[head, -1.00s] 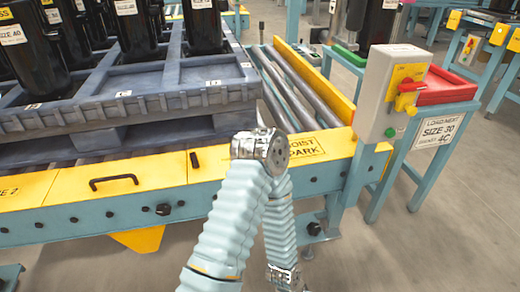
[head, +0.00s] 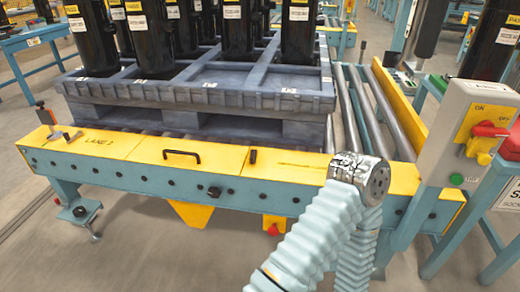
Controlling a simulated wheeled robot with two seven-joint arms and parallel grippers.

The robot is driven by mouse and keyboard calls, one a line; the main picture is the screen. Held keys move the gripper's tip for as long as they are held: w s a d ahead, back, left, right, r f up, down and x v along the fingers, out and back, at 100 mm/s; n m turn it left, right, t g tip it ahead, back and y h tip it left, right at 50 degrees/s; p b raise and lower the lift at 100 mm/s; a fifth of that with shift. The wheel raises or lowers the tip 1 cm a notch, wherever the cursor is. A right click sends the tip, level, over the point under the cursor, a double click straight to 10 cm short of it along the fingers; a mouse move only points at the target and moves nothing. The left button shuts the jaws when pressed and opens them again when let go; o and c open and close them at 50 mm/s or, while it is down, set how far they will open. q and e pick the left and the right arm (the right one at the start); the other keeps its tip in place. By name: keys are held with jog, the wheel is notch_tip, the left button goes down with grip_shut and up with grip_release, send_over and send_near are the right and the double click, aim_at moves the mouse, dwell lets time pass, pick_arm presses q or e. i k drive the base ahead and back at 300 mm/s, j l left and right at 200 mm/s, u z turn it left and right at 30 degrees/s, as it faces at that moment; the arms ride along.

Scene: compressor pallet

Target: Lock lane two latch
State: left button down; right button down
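The yellow-topped front rail (head: 225,162) carries the label LANE 2 (head: 98,143) near its left end. My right arm's silver wrist (head: 362,176) is over the right end of the rail, apart from these fittings. My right gripper is almost wholly hidden behind that wrist, and its fingers cannot be made out. My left gripper is not in view.
A grey pallet (head: 205,92) with several black cylinders sits on the rollers behind the rail. A control box (head: 465,135) with a red knob stands at the right. Bare rollers (head: 375,115) lie beside the pallet. Floor is clear at the front left.

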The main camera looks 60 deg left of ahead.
aim_at(253, 155)
jog(key=u, duration=2.75)
